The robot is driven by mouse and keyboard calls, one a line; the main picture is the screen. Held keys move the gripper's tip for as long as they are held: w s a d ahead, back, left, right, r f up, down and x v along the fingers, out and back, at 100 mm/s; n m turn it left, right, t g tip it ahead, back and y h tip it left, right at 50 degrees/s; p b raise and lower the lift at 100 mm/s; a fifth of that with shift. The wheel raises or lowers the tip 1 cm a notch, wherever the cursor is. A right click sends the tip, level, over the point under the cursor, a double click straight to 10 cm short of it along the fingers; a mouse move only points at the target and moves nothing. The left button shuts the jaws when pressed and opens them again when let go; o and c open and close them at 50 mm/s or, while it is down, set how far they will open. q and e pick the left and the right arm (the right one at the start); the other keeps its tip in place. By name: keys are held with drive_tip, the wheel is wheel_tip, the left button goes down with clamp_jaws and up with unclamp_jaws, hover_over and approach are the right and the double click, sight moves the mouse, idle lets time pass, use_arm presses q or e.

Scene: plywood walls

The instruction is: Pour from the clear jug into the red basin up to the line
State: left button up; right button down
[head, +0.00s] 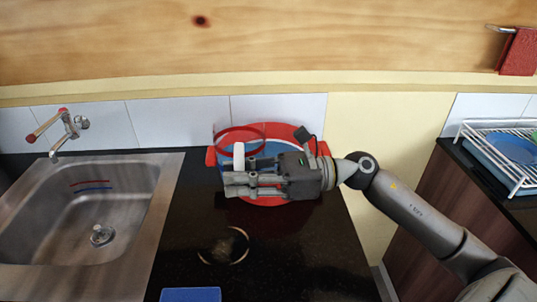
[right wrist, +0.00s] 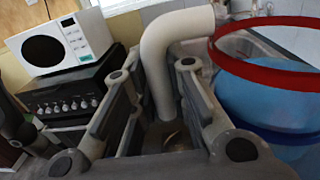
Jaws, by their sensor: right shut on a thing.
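The clear jug has a red ring rim and a white handle (head: 239,155). My right gripper (head: 232,180) is shut on this handle. In the right wrist view the white handle (right wrist: 160,70) stands between the fingers, with the red rim (right wrist: 226,60) and blue behind it at the right. The red basin (head: 281,131) stands on the dark counter against the tiles, behind and below the gripper and jug. The jug overlaps its left part; blue shows inside the red. The fill line and basin level are hidden or too small to tell. My left gripper is not in view.
A steel sink (head: 95,262) with a tap (head: 62,128) is at the left. A dark round thing with a tan edge (head: 225,247) and a blue object (head: 190,294) are on the front counter. A dish rack (head: 505,165) is at right. The right wrist view shows a microwave (right wrist: 88,40).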

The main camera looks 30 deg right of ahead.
sight(237, 159)
drive_tip(key=shift+f, duration=0.1)
drive_tip(key=shift+a+r, duration=0.1)
drive_tip(key=shift+r, duration=0.15)
wheel_tip(237, 159, up, 7)
drive_tip(key=p, duration=0.3)
drive_tip(key=shift+f, duration=0.2)
drive_tip(key=shift+s+f, duration=0.1)
